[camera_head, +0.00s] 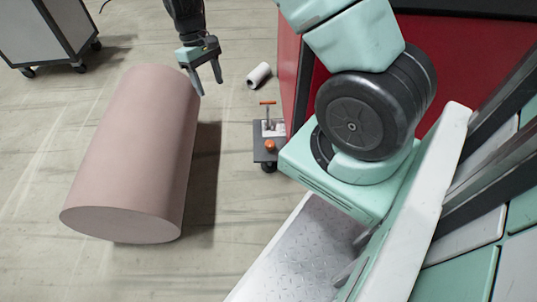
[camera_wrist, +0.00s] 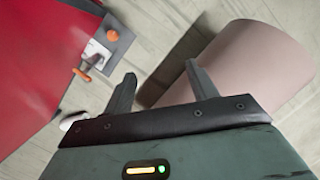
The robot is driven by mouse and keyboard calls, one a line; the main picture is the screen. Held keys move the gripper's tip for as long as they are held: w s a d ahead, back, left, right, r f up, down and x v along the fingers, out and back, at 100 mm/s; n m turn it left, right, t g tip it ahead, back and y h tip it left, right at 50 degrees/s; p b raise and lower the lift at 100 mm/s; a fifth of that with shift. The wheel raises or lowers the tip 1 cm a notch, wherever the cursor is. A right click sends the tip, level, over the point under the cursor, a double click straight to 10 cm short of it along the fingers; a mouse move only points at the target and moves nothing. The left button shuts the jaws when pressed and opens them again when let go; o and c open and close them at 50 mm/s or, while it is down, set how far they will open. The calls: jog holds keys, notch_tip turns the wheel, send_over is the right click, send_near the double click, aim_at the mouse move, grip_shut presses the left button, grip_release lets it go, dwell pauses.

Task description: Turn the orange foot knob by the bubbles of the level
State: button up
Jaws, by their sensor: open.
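An orange round knob (camera_head: 270,146) sits on a small dark grey plate (camera_head: 261,156) low near the floor. It also shows in the wrist view (camera_wrist: 112,36) at the upper left. An orange crossbar handle (camera_head: 268,103) on a thin stem stands behind it, beside a small pale block (camera_head: 280,128). I cannot make out any level bubbles at this size. My gripper (camera_head: 209,86) is open and empty, up and to the left of the knob in the head view and apart from it. In the wrist view its two fingers (camera_wrist: 160,70) are spread with nothing between them.
A large pinkish cylinder (camera_head: 130,155) lies left of the plate, close by my gripper in the picture. A red panel (camera_head: 287,70) rises along the plate's right side. A small white roll (camera_head: 259,75) lies behind. A grey cart (camera_head: 45,30) stands far left.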

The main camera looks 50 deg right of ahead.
jog(key=s+d+f+m+g+b, duration=0.1)
jog(key=d+f+b, duration=0.3)
jog(key=d+f, duration=0.5)
jog(key=s+d+f+m+b, duration=0.1)
jog(key=d+f+b, duration=0.5)
jog(key=f, duration=0.5)
jog(key=b, duration=0.7)
send_near(270, 143)
jog(key=shift+g+h, duration=0.3)
jog(key=x, duration=0.8)
jog(key=shift+w+a+f, duration=0.15)
jog(key=shift+a+f, duration=0.2)
jog(key=shift+f, duration=0.1)
jog(key=c, duration=1)
